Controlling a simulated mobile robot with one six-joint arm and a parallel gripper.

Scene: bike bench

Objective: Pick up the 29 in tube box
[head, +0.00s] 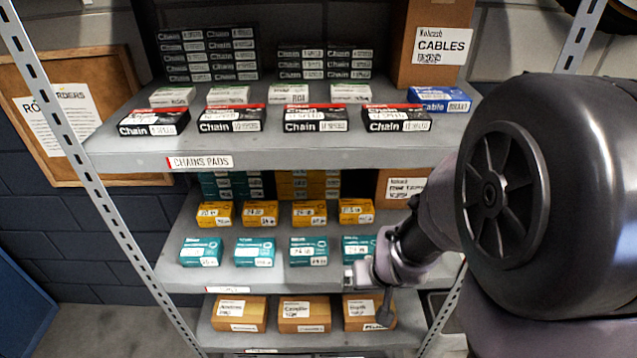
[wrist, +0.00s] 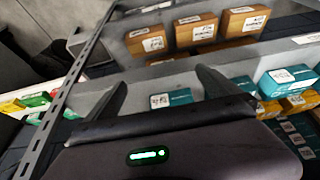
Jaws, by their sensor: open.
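Several teal tube boxes stand in the front row of the middle shelf in the head view, among them a left one (head: 201,252), a second (head: 254,252), a third (head: 309,251) and a right one (head: 359,247). Their size labels are too small to read surely, so I cannot tell which is the 29 in box. My gripper (head: 358,275) is at the shelf's front edge, just in front of the right teal box and partly overlapping it. In the wrist view my gripper (wrist: 160,78) is open and empty, with a teal box (wrist: 172,99) showing between its fingers.
Orange boxes (head: 260,214) stand behind the teal row. Cardboard boxes (head: 304,314) fill the lower shelf. The upper shelf (head: 290,152) with chain boxes (head: 315,118) hangs above. A perforated upright (head: 85,165) stands left; my arm covers the right side.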

